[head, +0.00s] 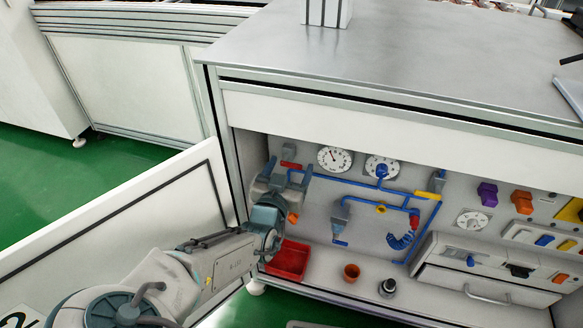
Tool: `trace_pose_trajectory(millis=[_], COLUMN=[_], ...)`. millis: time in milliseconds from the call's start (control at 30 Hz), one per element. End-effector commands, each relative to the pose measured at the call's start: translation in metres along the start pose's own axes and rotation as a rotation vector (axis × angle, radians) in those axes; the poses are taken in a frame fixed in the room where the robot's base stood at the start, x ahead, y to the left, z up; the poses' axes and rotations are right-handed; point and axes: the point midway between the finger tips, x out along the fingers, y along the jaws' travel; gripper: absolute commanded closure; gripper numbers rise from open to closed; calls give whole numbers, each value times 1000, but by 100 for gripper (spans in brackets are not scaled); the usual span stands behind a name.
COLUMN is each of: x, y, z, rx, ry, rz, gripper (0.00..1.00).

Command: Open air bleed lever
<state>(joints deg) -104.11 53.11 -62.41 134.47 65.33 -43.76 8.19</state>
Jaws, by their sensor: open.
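A red lever-like handle (291,165) sits on the back panel of the cabinet, at the left end of a blue pipe. My gripper (288,174) is in front of it, jaws open, with a finger on either side in the picture. I cannot tell whether it touches the handle. A yellow handle (427,196) and a red handle (414,219) are on the piping farther right. No label is readable, so I cannot tell which one is the air bleed lever. My gripper hides part of the panel behind it.
Two round gauges (335,159) (382,168) are on the panel, right of my gripper. An open white door (120,235) is at left. The grey worktop (400,55) overhangs.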

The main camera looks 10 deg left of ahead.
Motion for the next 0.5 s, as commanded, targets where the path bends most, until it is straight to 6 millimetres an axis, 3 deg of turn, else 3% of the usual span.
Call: trace_pose_trajectory(millis=[100, 267, 500], x=[-1, -1, 0], y=[-2, -2, -1], z=[0, 0, -1], rx=[0, 0, -9], ry=[0, 0, 0], rz=[-4, -3, -2], gripper=[29, 71, 71])
